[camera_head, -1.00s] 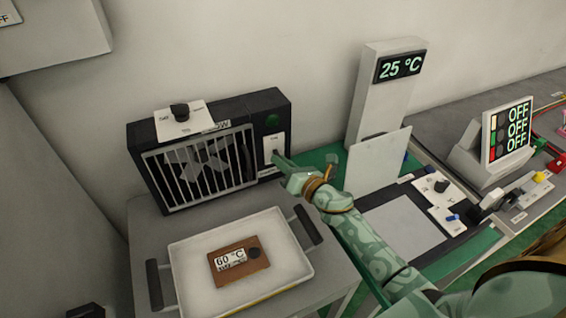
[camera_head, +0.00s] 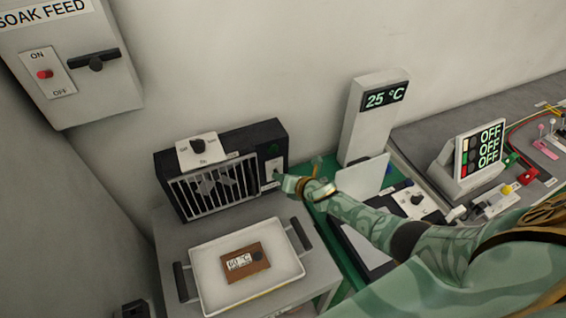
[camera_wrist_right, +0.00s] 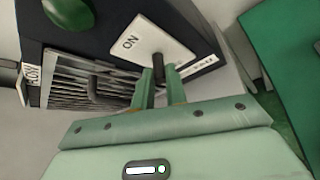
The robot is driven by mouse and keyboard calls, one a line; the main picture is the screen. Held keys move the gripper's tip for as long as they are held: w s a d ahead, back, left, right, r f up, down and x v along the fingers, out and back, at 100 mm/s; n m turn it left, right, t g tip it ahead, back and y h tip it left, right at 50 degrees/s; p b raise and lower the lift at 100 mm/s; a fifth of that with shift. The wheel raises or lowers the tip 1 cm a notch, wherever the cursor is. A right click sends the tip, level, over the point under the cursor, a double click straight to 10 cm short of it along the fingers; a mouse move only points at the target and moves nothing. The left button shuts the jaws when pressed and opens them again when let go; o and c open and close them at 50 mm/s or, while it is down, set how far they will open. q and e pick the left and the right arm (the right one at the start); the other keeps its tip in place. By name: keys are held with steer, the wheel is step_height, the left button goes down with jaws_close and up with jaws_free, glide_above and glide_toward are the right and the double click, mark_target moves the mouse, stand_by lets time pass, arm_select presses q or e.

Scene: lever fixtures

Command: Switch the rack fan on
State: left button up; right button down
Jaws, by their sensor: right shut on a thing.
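The rack fan (camera_head: 213,188) is a black box with a white grille on the grey bench at the left. Its right side has a white switch plate (camera_head: 270,169) below a dark green lamp (camera_head: 272,150). In the right wrist view the plate (camera_wrist_right: 172,40) reads ON at one end, and a short dark lever (camera_wrist_right: 158,68) stands out from it. My right gripper (camera_wrist_right: 159,82) is shut on this lever, one finger on each side. In the head view my right gripper (camera_head: 284,184) reaches the plate from the right and hides the lever. My left gripper is not in view.
A white tray (camera_head: 213,295) with a brown 60 °C block stands in front of the fan. A knob plate (camera_head: 199,150) sits on its top. A SOAK FEED box (camera_head: 110,95) hangs upper left. A 25 °C post (camera_head: 372,125) and an OFF display (camera_head: 470,160) stand to the right.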

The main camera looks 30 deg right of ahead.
steer(key=g+p, duration=0.1)
steer(key=p, duration=0.1)
steer(key=r+g+p, duration=0.1)
steer(key=p, duration=0.1)
steer(key=shift+w+a+r, duration=0.15)
steer(key=shift+w+r, duration=0.05)
steer(key=shift+r, duration=0.1)
steer(key=shift+m+g+p, duration=0.3)
steer(key=shift+g+p, duration=0.25)
steer(key=shift+g, duration=0.15)
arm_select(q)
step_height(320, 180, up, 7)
arm_select(e)
steer(key=shift+g, duration=0.5)
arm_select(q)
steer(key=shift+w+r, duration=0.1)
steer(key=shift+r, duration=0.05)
arm_select(e)
steer(key=shift+w, duration=0.1)
steer(key=c, duration=1.4)
jaws_free()
steer(key=shift+c, duration=0.2)
steer(key=shift+r, duration=0.1)
